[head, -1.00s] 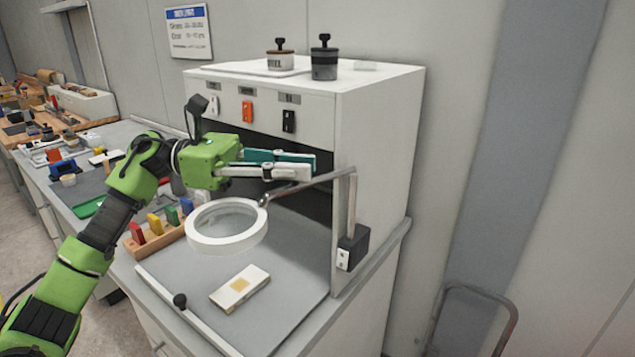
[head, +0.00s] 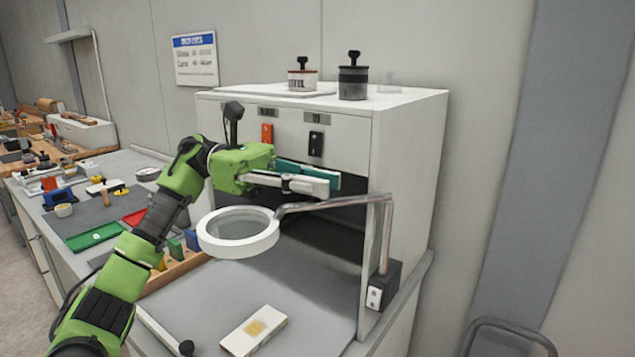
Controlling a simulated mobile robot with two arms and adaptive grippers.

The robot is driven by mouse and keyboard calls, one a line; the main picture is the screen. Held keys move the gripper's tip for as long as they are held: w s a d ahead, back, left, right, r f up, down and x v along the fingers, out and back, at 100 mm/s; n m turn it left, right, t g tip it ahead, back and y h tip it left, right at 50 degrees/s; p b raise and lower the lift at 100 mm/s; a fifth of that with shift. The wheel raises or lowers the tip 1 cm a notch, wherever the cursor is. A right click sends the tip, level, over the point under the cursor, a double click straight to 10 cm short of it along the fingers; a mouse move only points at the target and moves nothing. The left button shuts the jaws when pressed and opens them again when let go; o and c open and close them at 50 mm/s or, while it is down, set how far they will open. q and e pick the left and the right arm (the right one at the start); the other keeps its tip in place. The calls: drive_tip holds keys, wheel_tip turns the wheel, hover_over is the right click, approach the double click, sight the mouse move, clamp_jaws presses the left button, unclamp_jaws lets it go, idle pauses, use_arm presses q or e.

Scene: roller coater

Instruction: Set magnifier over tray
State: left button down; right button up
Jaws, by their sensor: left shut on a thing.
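The magnifier (head: 212,245) is a white ring lens on a grey jointed arm, which runs to a post with a dark base (head: 383,290) at the right of the bench. The ring hangs in the air above the grey work surface. A small white tray (head: 235,343) with a tan square on it lies on that surface, lower in the picture than the ring. My left gripper (head: 325,181) shows just above the magnifier's arm, its fingers closed. My right gripper is not in view.
A white cabinet (head: 415,160) with jars on top stands behind. A wooden rack (head: 175,275) of coloured blocks sits left of the work surface, partly behind my arm. A dark knob (head: 186,348) is at the front edge.

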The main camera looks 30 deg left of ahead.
use_arm(q)
drive_tip(key=c, duration=2)
unclamp_jaws()
drive_tip(key=shift+o, duration=0.2)
drive_tip(key=shift+a, duration=0.1)
drive_tip(key=a, duration=1.1)
drive_tip(key=shift+s+a, duration=0.2)
drive_tip(key=shift+a, duration=0.2)
